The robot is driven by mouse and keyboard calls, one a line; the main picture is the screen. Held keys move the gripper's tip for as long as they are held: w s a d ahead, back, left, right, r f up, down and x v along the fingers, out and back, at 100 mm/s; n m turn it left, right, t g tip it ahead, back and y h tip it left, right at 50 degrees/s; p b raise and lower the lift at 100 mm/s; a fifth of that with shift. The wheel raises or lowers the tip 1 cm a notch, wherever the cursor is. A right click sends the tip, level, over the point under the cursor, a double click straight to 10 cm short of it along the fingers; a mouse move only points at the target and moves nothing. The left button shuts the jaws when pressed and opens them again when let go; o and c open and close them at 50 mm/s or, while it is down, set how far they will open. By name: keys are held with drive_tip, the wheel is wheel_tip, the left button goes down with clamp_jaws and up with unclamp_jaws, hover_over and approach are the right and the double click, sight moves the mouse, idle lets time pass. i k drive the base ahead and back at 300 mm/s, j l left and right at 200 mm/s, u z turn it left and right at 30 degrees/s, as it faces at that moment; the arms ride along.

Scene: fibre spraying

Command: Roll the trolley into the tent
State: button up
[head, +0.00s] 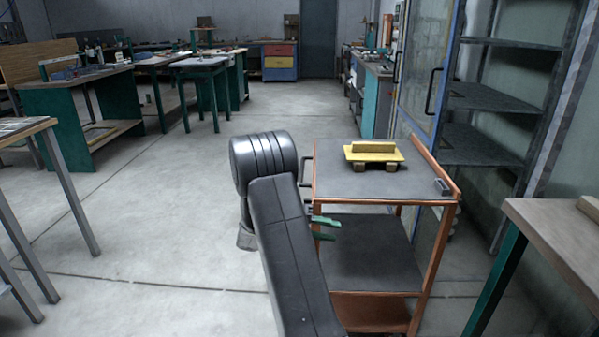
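The trolley (385,183) stands upright on the floor right of centre. It has an orange-brown frame, a dark grey top and a lower shelf (370,262). A dark handle (304,171) sticks out at its left side. A yellow block on a plate (373,153) rests on its top on small wooden feet. My gripper (325,229) has green fingers, apart from each other, pointing right near the trolley's left post, below the handle. Nothing shows between them; contact with the post cannot be told. My arm hides part of the trolley's left side. No tent can be made out.
A cabinet with a glass door (425,65) and open shelves (490,145) stand close behind the trolley to the right. A workbench (560,235) is at the right front. Green-legged benches (80,100) line the left. The middle floor (150,230) is clear.

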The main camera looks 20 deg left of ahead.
sight(371, 266)
drive_tip(key=i+j, duration=0.15)
drive_tip(key=j, duration=0.25)
drive_tip(key=i+j, duration=0.15)
drive_tip(key=j, duration=0.25)
drive_tip(key=i+j, duration=0.15)
drive_tip(key=j, duration=0.25)
drive_tip(key=i+j, duration=0.15)
drive_tip(key=i, duration=0.2)
drive_tip(key=i+j, duration=0.1)
drive_tip(key=i, duration=0.3)
drive_tip(key=j+u, duration=0.05)
